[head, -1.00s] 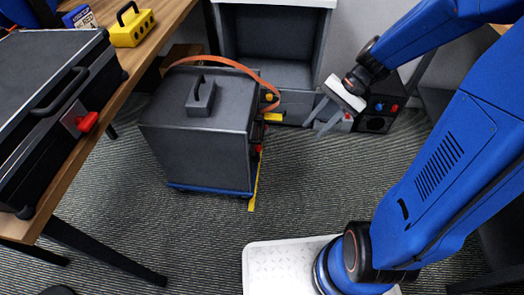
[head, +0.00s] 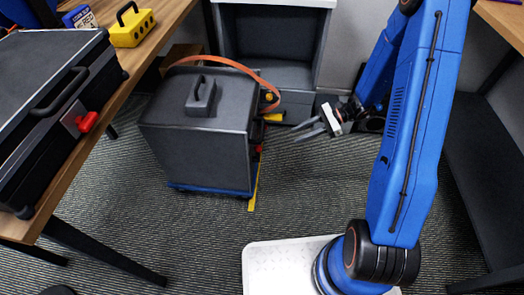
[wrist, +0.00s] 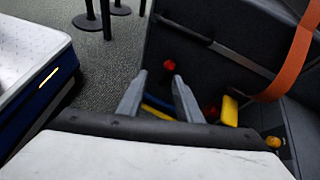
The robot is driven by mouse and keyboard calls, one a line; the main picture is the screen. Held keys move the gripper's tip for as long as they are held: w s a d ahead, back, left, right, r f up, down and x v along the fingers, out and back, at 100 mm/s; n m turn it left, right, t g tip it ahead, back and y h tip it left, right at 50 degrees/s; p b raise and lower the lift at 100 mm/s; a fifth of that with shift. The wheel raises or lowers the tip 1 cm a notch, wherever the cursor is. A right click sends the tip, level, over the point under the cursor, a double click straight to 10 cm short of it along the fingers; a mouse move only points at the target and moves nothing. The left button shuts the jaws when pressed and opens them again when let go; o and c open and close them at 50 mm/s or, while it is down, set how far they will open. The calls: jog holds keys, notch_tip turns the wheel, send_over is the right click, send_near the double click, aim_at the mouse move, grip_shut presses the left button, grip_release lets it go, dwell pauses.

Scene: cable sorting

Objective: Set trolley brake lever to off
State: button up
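The trolley (head: 205,150) is a dark grey box on a blue base, with a handle on its lid. Its right side carries a yellow bar-shaped part (head: 273,117), a yellow knob (head: 269,97) and a red part (head: 259,148). The wrist view shows that side with a yellow bar (wrist: 229,111), a red knob (wrist: 169,65) and a yellow knob (wrist: 272,142). I cannot tell for sure which part is the brake lever. My gripper (head: 303,131) is right of the trolley, fingers apart and pointing toward it. The fingers also show empty in the wrist view (wrist: 157,93).
An orange strap (head: 232,63) arches over the trolley's back and right side. A wooden table (head: 125,95) with a black case (head: 45,95) stands at left. A dark open cabinet (head: 268,40) is behind. Carpet in front of the trolley is clear.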

aim_at(258, 154)
notch_tip(258, 154, down, 6)
jog(key=w+m+t, duration=0.1)
jog(key=w+m, duration=0.1)
jog(key=r+x, duration=0.1)
jog(key=x, duration=1.5)
jog(key=shift+a+y, duration=0.4)
jog(key=shift+a, duration=0.15)
grip_shut()
